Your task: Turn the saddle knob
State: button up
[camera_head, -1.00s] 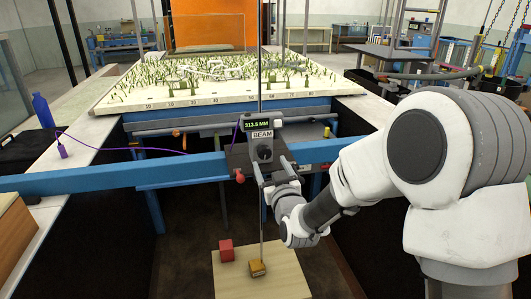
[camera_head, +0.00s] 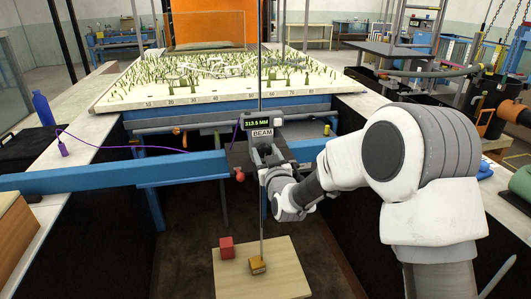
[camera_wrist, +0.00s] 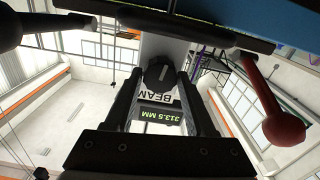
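The saddle (camera_head: 237,157) sits on the blue beam (camera_head: 110,174). It carries a display (camera_head: 258,122) reading 313.5 MM and a BEAM label. The round black saddle knob (camera_wrist: 158,76) faces my wrist camera, upside down in that view, with the label and display seen below it. My gripper (camera_wrist: 161,77) is open, with one finger on each side of the knob and narrow light gaps beside it. I cannot tell whether either finger touches it. In the head view my gripper (camera_head: 264,165) is at the saddle's front and partly hides the knob.
A red-knobbed lever (camera_head: 240,176) hangs at the saddle's left; it is also near the right finger in the wrist view (camera_wrist: 283,130). A thin vertical rod (camera_head: 262,225) runs down to a yellow block (camera_head: 257,265) on a wooden board (camera_head: 285,270), beside a red cube (camera_head: 227,247).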

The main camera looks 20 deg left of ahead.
grip_shut()
jog(key=shift+f+b, duration=0.1)
jog(key=shift+b, duration=1.1)
jog(key=shift+o, duration=2.3)
grip_release()
jog(key=b+v, duration=0.1)
jog(key=v, duration=1.6)
jog(key=shift+s, duration=0.2)
